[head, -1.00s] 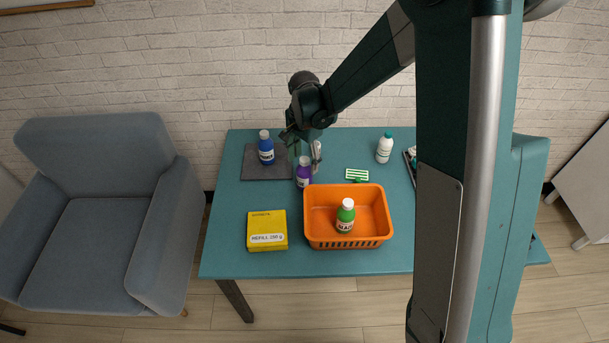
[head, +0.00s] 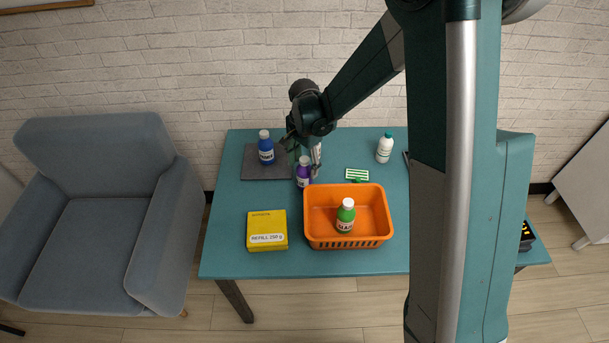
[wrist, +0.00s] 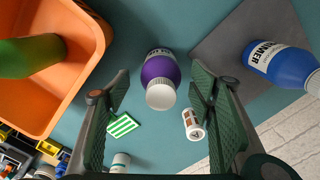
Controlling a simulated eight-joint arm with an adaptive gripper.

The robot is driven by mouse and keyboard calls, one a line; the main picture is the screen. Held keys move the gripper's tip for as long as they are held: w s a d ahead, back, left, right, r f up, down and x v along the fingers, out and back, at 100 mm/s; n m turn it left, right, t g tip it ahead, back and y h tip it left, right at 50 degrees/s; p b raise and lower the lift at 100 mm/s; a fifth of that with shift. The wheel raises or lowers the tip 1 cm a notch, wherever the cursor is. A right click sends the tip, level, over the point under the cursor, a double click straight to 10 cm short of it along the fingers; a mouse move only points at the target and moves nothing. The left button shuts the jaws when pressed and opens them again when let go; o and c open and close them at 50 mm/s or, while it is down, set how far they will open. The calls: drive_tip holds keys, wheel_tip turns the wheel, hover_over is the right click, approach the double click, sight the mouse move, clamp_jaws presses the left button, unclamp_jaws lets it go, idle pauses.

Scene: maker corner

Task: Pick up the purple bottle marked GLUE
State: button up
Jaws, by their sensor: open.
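My gripper (wrist: 159,88) is open, with a finger on either side of the bottle and a gap at each side.
A blue bottle (head: 266,148) stands on a dark mat (head: 252,172) to the left. The orange basket (head: 318,242) holds a green bottle (head: 345,214). A yellow box (head: 267,230), a white bottle (head: 384,148) and a green striped card (head: 357,174) are on the table. A white cylinder (wrist: 193,124) shows beside the right finger.

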sight(305, 159)
drive_tip(key=shift+f, duration=0.1)
drive_tip(key=shift+w+f+b, duration=0.1)
drive_tip(key=shift+f+b, duration=0.3)
drive_tip(key=shift+f, duration=2.1)
drive_tip(key=c, duration=1.1)
drive_tip(key=shift+r, duration=0.15)
drive_tip(key=shift+r+p, duration=0.65)
drive_tip(key=shift+r, duration=4.25)
